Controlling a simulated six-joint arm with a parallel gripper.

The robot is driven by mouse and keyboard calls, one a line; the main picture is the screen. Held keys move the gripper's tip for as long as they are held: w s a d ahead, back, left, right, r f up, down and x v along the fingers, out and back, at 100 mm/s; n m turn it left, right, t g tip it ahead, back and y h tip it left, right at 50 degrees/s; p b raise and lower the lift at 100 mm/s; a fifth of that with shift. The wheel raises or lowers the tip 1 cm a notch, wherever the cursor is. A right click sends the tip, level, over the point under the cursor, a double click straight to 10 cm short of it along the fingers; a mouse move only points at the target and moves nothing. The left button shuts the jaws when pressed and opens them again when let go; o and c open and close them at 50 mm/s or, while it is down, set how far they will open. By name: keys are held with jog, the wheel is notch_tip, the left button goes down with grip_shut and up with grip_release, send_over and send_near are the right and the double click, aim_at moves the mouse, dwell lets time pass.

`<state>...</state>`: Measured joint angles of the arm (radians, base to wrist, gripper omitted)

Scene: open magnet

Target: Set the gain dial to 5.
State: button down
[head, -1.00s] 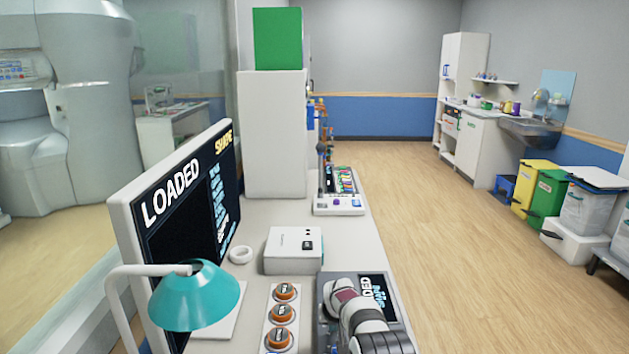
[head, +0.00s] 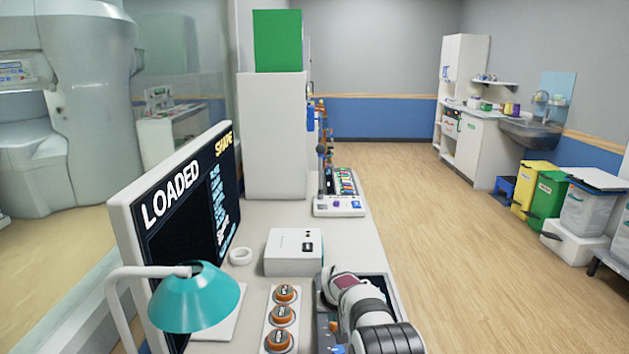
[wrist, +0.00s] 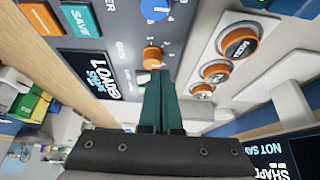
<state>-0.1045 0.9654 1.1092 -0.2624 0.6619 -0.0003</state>
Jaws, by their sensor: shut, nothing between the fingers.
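In the wrist view an orange knob (wrist: 153,57) with a pale pointer sits on the grey console panel (wrist: 190,25). A label beside it is too small to read surely, so I cannot confirm it is the gain dial or read its setting. A blue knob (wrist: 155,9) with a number scale is at the top edge. My gripper (wrist: 158,74) is shut, its dark green fingers together and empty. The tips are right at the orange knob's near edge; whether they touch it is unclear. In the head view my arm covers much of the console (head: 325,308), hiding the fingertips.
Three orange round buttons (head: 281,315) stand on a white strip left of the console. A teal lamp (head: 195,296), a monitor (head: 180,230) reading LOADED and a white box (head: 293,252) are near. The console also has a lit screen (wrist: 88,73) and a SAVE key (wrist: 81,17).

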aim_at(336, 324)
jog(key=d+f, duration=0.1)
jog(key=f, duration=0.2)
jog(key=d+f, duration=0.1)
jog(key=shift+w+d+f, duration=0.1)
jog(key=shift+d+f, duration=0.2)
jog(key=shift+f, duration=0.1)
dwell(0.5)
jog(key=shift+w+a, duration=0.1)
jog(key=shift+w, duration=0.15)
dwell(0.5)
jog(key=shift+a, duration=0.3)
jog(key=shift+s+a, duration=0.1)
jog(key=shift+a, duration=0.6)
jog(key=shift+a, duration=0.1)
